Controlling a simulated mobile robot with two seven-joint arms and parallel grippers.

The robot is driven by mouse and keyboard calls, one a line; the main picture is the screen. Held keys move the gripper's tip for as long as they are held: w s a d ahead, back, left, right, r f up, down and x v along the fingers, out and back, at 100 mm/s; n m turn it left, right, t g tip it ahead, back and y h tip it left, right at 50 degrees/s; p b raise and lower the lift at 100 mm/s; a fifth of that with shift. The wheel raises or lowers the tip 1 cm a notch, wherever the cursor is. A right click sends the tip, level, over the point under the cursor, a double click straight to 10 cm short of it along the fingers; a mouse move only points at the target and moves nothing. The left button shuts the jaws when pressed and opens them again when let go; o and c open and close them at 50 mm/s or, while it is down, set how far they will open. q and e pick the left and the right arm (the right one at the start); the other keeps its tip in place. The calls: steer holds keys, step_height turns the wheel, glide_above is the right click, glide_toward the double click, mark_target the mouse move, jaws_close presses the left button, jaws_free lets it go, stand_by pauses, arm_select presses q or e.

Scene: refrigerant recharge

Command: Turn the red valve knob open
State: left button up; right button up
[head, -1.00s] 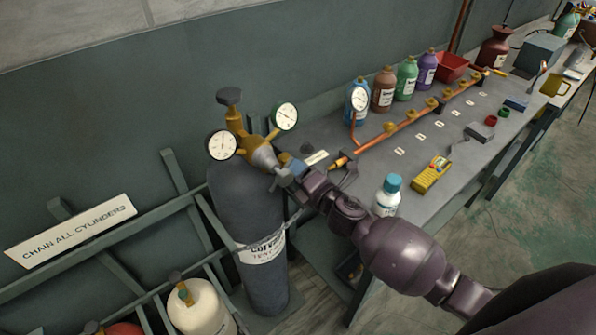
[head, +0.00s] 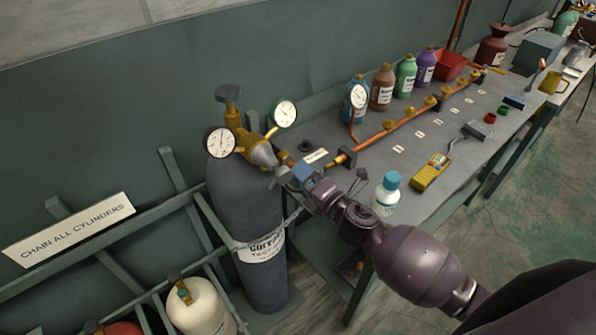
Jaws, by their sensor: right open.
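A dark grey gas cylinder (head: 238,205) stands upright at the left end of the bench. A brass regulator (head: 262,153) with two round white gauges (head: 221,143) sits on top of it. A dark brown T-shaped handle (head: 228,94) rises above the regulator. I cannot make out a clearly red knob; a small orange-red part (head: 283,158) shows beside the regulator outlet, partly hidden. My right gripper (head: 279,176) is open, close to the regulator's right side; I cannot tell whether it touches anything. My left gripper is not in view.
A copper pipe manifold (head: 385,132) with brass valves runs along the bench (head: 385,165). A white bottle with a blue cap (head: 387,193) stands close to my right arm. A yellow meter (head: 431,173) and several coloured bottles (head: 405,78) are on the bench. A white cylinder (head: 203,308) stands lower left.

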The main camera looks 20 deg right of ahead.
steer(key=v, duration=0.7)
steer(key=shift+s+b, duration=0.25)
steer(key=shift+b, duration=0.2)
